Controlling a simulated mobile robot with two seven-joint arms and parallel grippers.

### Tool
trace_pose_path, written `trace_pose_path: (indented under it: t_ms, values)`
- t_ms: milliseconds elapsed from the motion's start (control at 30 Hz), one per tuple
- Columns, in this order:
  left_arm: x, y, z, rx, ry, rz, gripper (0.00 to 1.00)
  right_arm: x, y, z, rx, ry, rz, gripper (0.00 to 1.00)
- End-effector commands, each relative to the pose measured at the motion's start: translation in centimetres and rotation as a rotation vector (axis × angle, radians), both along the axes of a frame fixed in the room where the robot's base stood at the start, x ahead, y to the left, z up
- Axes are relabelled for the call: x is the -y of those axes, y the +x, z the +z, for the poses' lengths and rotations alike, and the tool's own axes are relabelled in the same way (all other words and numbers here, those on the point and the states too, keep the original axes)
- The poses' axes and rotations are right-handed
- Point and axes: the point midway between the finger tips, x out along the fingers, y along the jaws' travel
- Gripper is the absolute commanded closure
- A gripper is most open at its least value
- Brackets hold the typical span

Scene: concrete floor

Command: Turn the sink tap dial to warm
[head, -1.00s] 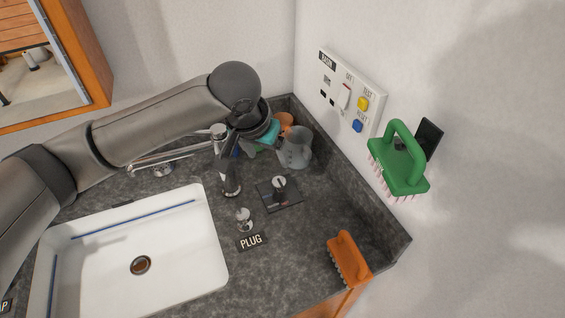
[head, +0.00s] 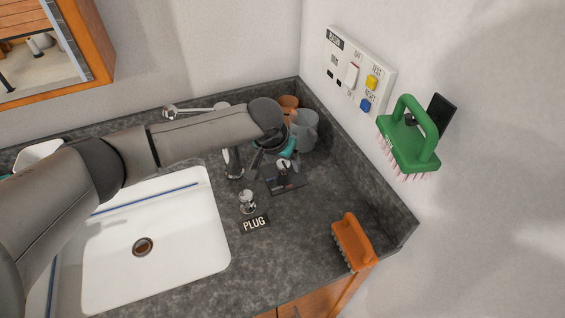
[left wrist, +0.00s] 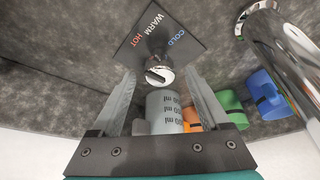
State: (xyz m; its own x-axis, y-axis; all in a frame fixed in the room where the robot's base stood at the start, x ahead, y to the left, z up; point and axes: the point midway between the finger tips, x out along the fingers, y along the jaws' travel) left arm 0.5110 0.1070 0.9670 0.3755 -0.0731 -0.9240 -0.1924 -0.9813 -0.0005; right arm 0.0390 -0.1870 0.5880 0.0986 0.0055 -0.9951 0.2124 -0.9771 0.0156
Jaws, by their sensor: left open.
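The tap dial (head: 283,168) is a small silver knob on a dark square plate (head: 292,186) on the grey counter, right of the sink tap. In the left wrist view the plate (left wrist: 140,36) reads HOT, WARM and COLD, and the knob (left wrist: 158,76) has a dark line across its end; I cannot tell surely which word it points to. My left gripper (left wrist: 159,84) is open, its two fingers on either side of the knob, with no clear contact. In the head view the gripper (head: 274,152) is partly hidden by its own arm. My right gripper is not in view.
The tap spout (head: 232,163) is close on the left. The plug knob (head: 247,200) and orange brush (head: 352,242) are in front. The white basin (head: 190,262) is left.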

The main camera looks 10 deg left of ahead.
Motion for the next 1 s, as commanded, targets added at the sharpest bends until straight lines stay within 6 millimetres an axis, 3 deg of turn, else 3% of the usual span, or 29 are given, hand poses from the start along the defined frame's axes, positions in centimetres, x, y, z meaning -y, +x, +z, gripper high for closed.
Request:
trace_pose_path:
  t_ms: [400,1000]
  values:
    - [0.04,0.24,-0.51,0.000,0.000,0.000,0.22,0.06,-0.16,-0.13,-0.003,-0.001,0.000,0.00]
    - [0.03,0.21,-0.51,0.000,0.000,0.001,0.90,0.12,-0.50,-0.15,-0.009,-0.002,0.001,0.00]
